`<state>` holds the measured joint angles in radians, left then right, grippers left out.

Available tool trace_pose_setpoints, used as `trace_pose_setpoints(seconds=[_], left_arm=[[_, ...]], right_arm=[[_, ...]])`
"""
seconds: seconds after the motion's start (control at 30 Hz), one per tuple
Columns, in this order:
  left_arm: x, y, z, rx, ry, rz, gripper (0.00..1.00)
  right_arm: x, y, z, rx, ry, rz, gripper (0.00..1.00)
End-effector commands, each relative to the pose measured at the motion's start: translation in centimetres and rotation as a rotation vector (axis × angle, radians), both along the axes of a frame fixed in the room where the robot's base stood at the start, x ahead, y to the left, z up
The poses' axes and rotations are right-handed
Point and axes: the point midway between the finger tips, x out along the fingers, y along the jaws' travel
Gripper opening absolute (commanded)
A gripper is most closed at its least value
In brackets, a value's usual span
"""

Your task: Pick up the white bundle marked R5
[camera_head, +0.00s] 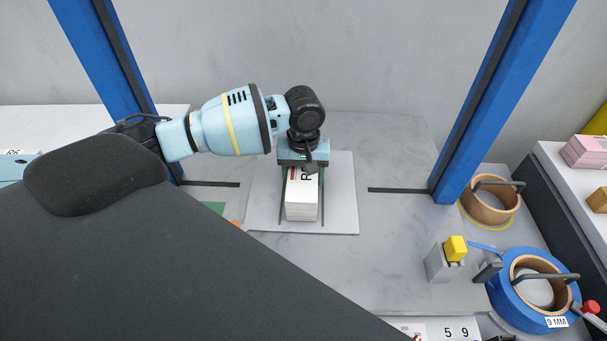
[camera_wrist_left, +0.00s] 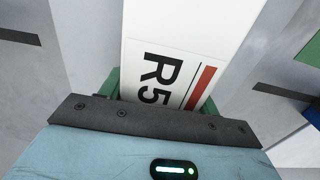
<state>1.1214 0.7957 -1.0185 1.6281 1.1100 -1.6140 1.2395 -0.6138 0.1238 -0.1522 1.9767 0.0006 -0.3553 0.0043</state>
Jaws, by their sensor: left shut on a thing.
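The white bundle marked R5 (camera_head: 301,199) stands on a pale square plate (camera_head: 342,205) in the middle of the table, with a black mark and a red bar on its top. In the left wrist view the bundle (camera_wrist_left: 190,30) shows its R5 label and red bar close up. My left gripper (camera_head: 303,177) points down over it with green fingers on both sides. The gripper is shut on the bundle; the finger tips (camera_wrist_left: 162,85) are partly hidden by the gripper body. Whether the bundle is clear of the plate I cannot tell. My right gripper is not in view.
Blue posts (camera_head: 480,100) rise on both sides. A brown tape roll (camera_head: 477,210) and a blue tape roll (camera_head: 512,300) lie at the right, near a grey block with a yellow top (camera_head: 455,248). A pink bundle (camera_head: 583,152) sits on the right shelf.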

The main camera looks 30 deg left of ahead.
Motion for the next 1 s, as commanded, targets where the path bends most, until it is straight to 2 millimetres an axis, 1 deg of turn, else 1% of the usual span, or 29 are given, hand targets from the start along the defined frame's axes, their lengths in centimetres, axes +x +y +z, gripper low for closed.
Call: trace_pose_setpoints(seconds=[0.03,0.3,0.33,0.53,0.67,1.0], left_arm=[[0.0,0.0,0.0,0.000,0.000,0.000,0.38],[0.1,0.0,0.2,-0.002,-0.005,0.000,0.02],[0.1,0.0,0.2,-0.002,-0.005,0.000,0.00],[0.1,0.0,0.3,-0.002,-0.005,0.000,0.00],[0.2,0.0,0.8,-0.002,-0.006,0.001,0.00],[0.2,0.0,4.1,-0.002,-0.008,0.000,0.00]], right_arm=[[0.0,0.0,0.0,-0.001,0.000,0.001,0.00],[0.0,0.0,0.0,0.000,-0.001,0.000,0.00],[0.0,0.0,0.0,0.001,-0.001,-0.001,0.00],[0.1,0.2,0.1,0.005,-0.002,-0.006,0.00],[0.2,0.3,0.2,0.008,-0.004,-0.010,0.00],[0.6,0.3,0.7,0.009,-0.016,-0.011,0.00]])
